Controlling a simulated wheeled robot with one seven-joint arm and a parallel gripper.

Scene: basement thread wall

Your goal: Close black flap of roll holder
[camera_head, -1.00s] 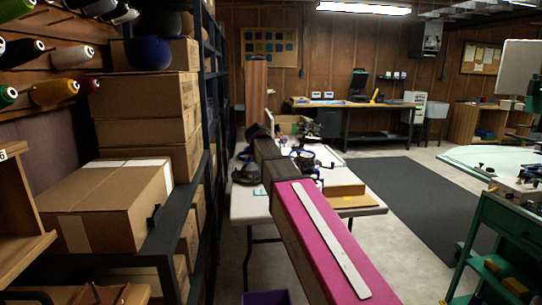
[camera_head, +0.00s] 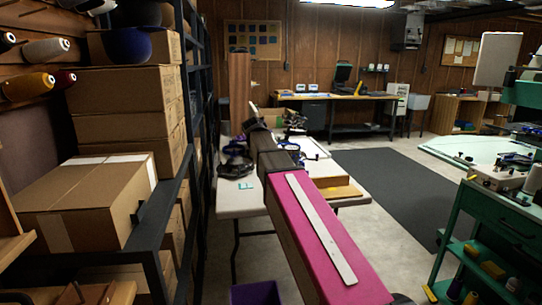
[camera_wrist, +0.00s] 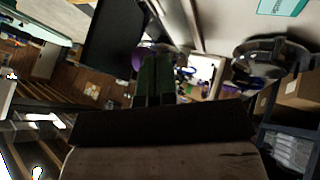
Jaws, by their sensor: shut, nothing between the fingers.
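I cannot pick out a roll holder or a black flap with certainty in either view. My gripper (camera_wrist: 153,82) shows in the wrist view as two dark green fingers side by side, shut with nothing between them. In the head view my arm reaches from the bottom right over a white table, and its dark far end is above the table's far part. The fingers are too small to make out there.
The white table (camera_head: 243,208) holds a dark headset-like object (camera_head: 235,165) and a yellowish box (camera_head: 342,192). Cardboard boxes (camera_head: 85,200) fill the dark shelf at left. A purple bin (camera_head: 255,293) is below. A green cart (camera_head: 490,215) stands right. The dark floor mat (camera_head: 400,190) is clear.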

